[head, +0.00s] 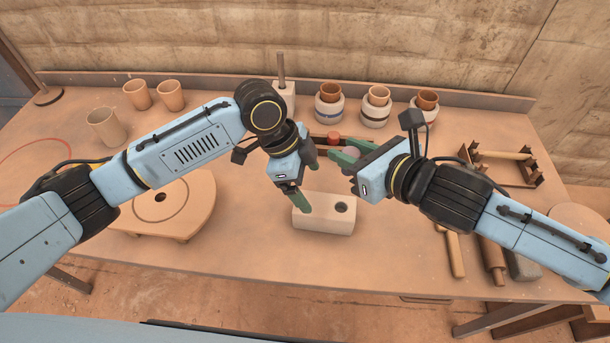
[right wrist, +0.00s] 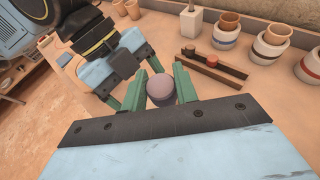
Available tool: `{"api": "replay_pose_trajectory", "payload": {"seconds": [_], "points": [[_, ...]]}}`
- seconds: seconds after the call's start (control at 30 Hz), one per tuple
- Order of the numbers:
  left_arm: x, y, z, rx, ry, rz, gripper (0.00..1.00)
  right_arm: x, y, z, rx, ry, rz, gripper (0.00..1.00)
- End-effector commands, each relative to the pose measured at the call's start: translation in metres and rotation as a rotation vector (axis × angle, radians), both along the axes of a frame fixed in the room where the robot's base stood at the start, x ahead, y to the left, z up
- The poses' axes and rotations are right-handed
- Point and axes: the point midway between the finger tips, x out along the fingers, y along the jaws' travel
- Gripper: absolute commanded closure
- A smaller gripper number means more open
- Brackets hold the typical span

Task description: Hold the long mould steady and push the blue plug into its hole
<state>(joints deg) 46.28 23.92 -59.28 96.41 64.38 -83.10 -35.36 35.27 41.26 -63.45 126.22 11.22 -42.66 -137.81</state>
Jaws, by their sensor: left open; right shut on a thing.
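The long mould (head: 322,222) is a pale block lying on the table, with a dark round hole (head: 341,207) in its top toward the right. My left gripper (head: 300,198) is open above the mould's left part; I cannot tell whether its fingers touch it. It also shows in the right wrist view (right wrist: 132,78). My right gripper (head: 345,154) is shut on a round-topped plug, held in the air behind and above the mould. In the right wrist view the plug (right wrist: 160,87) looks greyish lavender between the green fingers. The plug's lower end is hidden.
Behind the grippers stands a wooden rack (right wrist: 212,72) with a red plug (head: 333,137) and a dark one. Banded jars (head: 328,110) and a block with an upright rod (head: 281,70) line the back.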

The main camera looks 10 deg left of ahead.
Motion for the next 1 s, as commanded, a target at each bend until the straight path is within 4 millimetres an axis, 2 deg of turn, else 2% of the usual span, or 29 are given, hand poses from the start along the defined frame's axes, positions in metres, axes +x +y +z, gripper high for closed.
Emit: {"api": "replay_pose_trajectory", "payload": {"seconds": [0.6, 0.8, 1.0], "points": [[-0.002, -0.038, -0.093, 0.000, 0.001, 0.001, 0.15, 0.000, 0.000, 0.000, 0.000, 0.000, 0.000, 0.93], [-0.002, -0.044, -0.106, 0.001, -0.001, 0.000, 0.15, 0.000, 0.000, 0.000, 0.000, 0.000, 0.000, 0.93], [-0.002, -0.044, -0.108, 0.000, -0.002, 0.001, 0.15, 0.000, 0.000, 0.000, 0.000, 0.000, 0.000, 0.93]]}}
